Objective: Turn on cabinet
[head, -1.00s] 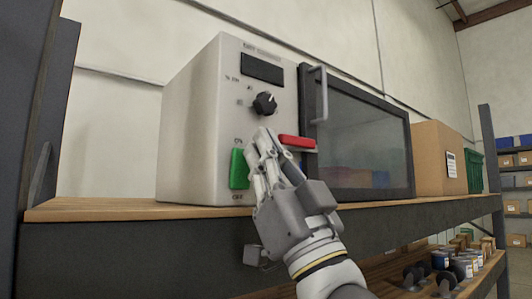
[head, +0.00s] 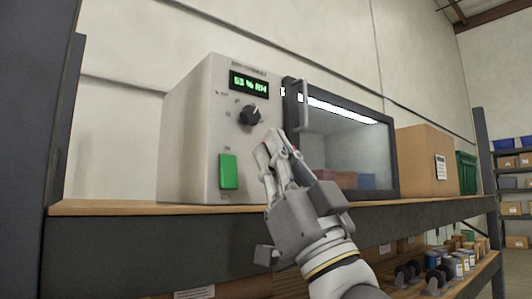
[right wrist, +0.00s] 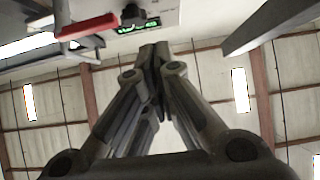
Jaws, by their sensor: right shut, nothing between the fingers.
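The cabinet (head: 185,130) is a pale box with a dark-framed glass door (head: 345,135) on its right. Its display (head: 249,84) is lit with green characters, and a bright strip glows behind the glass. A black knob (head: 250,115) sits below the display, and a green rocker switch (head: 228,171) below that. My right gripper (head: 270,140) is shut and empty, in front of the panel and right of the switch, apart from it in the picture. In the right wrist view its fingers (right wrist: 153,52) meet, near a red handle (right wrist: 87,26). My left gripper is out of view.
The cabinet stands on a wooden shelf (head: 110,208) with a dark front edge. A cardboard box (head: 420,160) and a green crate (head: 466,172) stand to its right. A vertical door handle (head: 304,103) sticks out.

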